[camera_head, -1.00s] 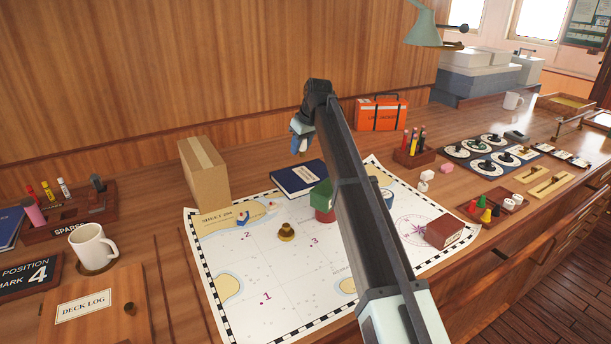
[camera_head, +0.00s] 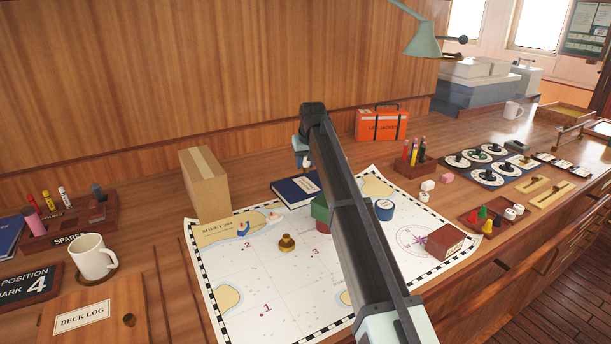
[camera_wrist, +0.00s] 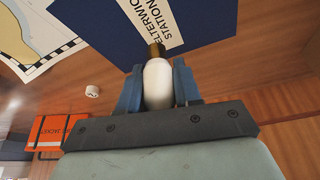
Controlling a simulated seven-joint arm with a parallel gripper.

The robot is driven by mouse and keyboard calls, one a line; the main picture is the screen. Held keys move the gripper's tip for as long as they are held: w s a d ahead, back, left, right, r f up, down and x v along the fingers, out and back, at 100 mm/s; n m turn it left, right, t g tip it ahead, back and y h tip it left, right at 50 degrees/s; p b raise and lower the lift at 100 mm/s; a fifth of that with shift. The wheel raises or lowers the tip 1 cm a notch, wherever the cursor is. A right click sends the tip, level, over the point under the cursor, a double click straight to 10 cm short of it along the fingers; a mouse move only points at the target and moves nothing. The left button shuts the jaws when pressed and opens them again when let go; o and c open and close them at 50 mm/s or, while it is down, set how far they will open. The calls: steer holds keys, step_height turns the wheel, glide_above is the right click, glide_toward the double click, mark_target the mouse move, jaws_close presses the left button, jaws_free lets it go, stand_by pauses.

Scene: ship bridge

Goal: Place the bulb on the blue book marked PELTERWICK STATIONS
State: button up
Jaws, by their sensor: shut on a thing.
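My gripper (camera_wrist: 157,74) is shut on the bulb (camera_wrist: 157,88), which is white with a brass-coloured cap. In the wrist view the cap points away from my wrist, towards the blue book (camera_wrist: 95,22), whose white label reads in part ELTERWICK STATION. I cannot tell whether the cap touches the book. In the head view the blue book (camera_head: 287,192) lies flat at the back edge of the chart, partly hidden by my arm. My gripper (camera_head: 303,164) shows there above the book's far side, with the bulb not clearly visible.
A cardboard box (camera_head: 205,183) stands left of the book. An orange case (camera_head: 381,124) and a pen holder (camera_head: 415,160) stand to the right. On the chart (camera_head: 270,275) are a brass weight (camera_head: 287,243), a blue round tin (camera_head: 384,209) and a red-brown box (camera_head: 445,242).

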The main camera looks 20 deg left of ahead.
mark_target(306, 183)
steer(key=shift+f, duration=2.4)
steer(key=shift+f, duration=0.1)
steer(key=o, duration=1)
steer(key=v, duration=1.2)
